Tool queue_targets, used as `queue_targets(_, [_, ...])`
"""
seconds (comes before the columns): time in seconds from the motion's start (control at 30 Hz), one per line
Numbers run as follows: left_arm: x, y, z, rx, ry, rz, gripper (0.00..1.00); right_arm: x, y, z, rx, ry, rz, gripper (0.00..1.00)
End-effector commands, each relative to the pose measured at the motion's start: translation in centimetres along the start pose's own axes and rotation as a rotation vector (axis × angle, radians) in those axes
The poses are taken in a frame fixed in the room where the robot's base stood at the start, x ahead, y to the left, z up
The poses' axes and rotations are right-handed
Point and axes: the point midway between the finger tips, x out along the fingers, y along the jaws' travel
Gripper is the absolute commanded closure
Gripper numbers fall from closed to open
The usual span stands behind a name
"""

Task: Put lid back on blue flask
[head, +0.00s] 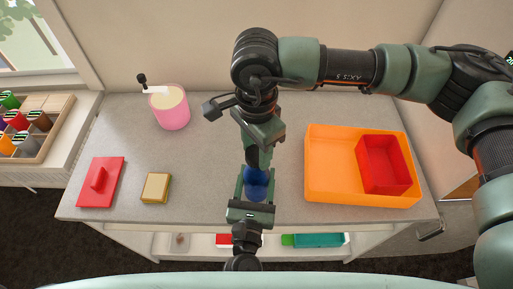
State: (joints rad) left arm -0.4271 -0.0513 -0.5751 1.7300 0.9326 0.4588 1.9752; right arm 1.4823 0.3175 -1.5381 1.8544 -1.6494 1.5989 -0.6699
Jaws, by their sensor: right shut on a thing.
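The blue flask (257,192) stands near the front middle of the counter, partly covered by my grippers. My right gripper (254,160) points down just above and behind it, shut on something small. That thing is mostly hidden by the fingers, so I cannot tell whether it is the lid. My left gripper (256,187) reaches in from the front edge with its fingers on either side of the flask. Whether they press on it cannot be made out. No separate lid for the flask shows clearly.
An orange tray (330,178) holding a red box (384,164) stands right. A pink canister (172,113) is at back left. A red block with a handle (100,183) and a yellow sponge (156,188) lie front left. The counter between canister and grippers is clear.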

Motion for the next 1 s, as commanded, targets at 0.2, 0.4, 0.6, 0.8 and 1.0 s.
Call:
queue_targets(0.2, [0.0, 0.0, 0.0, 0.000, 0.000, 0.000, 1.00, 0.0, 0.0, 0.0, -0.002, 0.000, 0.000, 0.32])
queue_targets(0.4, [0.0, 0.0, 0.0, 0.000, 0.000, 0.000, 1.00, 0.0, 0.0, 0.0, -0.003, 0.000, 0.000, 0.32])
queue_targets(0.6, [0.0, 0.0, 0.0, 0.000, 0.000, 0.000, 1.00, -0.8, -0.1, 0.0, -0.003, 0.001, -0.002, 0.32])
queue_targets(0.8, [0.0, 0.0, 0.0, 0.000, 0.000, 0.000, 1.00, -4.5, -0.1, 0.0, -0.002, 0.001, -0.006, 0.32])
queue_targets(1.0, [0.0, 0.0, 0.0, 0.000, 0.000, 0.000, 1.00, -8.7, -0.1, 0.0, -0.003, 0.001, -0.004, 0.32])
